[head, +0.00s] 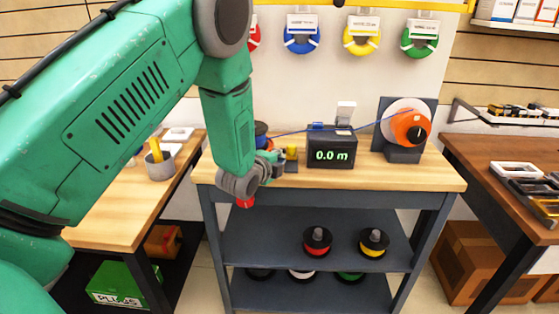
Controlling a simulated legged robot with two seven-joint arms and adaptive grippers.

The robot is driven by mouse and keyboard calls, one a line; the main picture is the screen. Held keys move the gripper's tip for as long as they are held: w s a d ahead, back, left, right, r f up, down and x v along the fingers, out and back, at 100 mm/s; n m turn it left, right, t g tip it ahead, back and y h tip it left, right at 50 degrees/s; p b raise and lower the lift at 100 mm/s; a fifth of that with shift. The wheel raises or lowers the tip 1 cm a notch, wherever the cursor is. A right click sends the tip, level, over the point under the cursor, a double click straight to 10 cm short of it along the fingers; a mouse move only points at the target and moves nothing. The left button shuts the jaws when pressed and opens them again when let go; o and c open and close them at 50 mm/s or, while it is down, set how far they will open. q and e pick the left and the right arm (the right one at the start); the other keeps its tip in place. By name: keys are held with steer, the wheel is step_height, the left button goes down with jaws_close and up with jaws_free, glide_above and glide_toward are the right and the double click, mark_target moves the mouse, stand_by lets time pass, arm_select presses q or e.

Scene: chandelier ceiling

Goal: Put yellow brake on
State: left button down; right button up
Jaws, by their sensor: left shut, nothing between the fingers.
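A small yellow part (291,152), which looks like the brake, stands on a dark block on the wooden bench, left of the black meter (331,147) reading 0.0 m. My left gripper (274,163) is just left of the yellow part, low over the bench top. Its fingers are small and partly hidden by my wrist, and it appears shut with nothing held. I cannot tell whether the fingers touch the yellow part. A blue line runs from behind my left arm past the meter to an orange spool (410,128) on a stand. My right gripper is not in view.
The workbench (430,174) has clear wood at its front right. Red (317,240) and yellow (372,243) spools sit on its shelf. A cup (160,165) stands on the left table. Blue, yellow and green spools hang on the back panel. A brown table with trays stands right.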

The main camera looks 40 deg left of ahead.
arm_select(q)
steer(key=shift+s+d+r, duration=0.25)
steer(key=shift+s+r, duration=0.15)
steer(key=shift+s, duration=0.3)
steer(key=shift+s+d, duration=0.2)
steer(key=a+v, duration=0.1)
steer(key=v, duration=0.6)
steer(key=shift+d, duration=0.4)
steer(key=shift+a+f, duration=0.15)
steer(key=shift+a, duration=0.1)
